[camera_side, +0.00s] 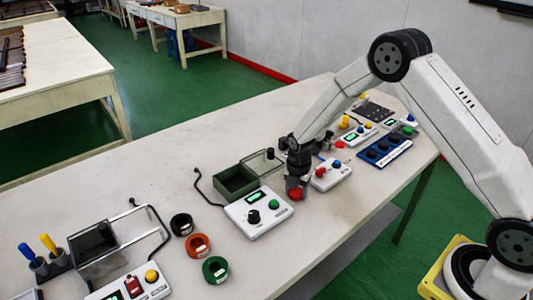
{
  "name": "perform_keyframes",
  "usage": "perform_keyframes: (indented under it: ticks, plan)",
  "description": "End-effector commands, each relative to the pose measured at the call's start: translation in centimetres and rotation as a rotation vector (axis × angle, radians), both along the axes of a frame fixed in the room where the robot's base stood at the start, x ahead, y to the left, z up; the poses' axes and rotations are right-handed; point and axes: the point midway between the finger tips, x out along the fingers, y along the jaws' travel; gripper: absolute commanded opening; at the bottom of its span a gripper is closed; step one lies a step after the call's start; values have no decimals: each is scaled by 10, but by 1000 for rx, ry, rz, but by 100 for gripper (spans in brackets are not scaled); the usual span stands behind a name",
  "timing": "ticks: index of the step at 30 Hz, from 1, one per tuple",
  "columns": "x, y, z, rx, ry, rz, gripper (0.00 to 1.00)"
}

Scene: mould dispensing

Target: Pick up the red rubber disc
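A small red disc (296,195) shows at the tips of my gripper (297,186), on the right of the white control box with a green button. My gripper points straight down and its dark fingers are right above and around the disc. The fingers cover part of the disc. At this size I cannot tell whether they are closed on it, or whether the disc touches the table.
A white control box (257,212) stands close to the left of my gripper, and another (328,174) close to the right. A dark green open bin (236,181) is behind. Black, orange-red (198,246) and green rings lie at the left. The table's front edge is clear.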

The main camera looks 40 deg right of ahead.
Motion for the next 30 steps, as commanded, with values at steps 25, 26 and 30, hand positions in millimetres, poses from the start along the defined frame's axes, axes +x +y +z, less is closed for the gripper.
perform_keyframes:
  ticks: [25, 26, 30]
  plan:
    - [-4, 0, 37, 0, 0, 0, 1]
    - [-7, 0, 39, 1, 1, 0, 1]
    - [-20, 1, 55, 0, 0, 0, 1]
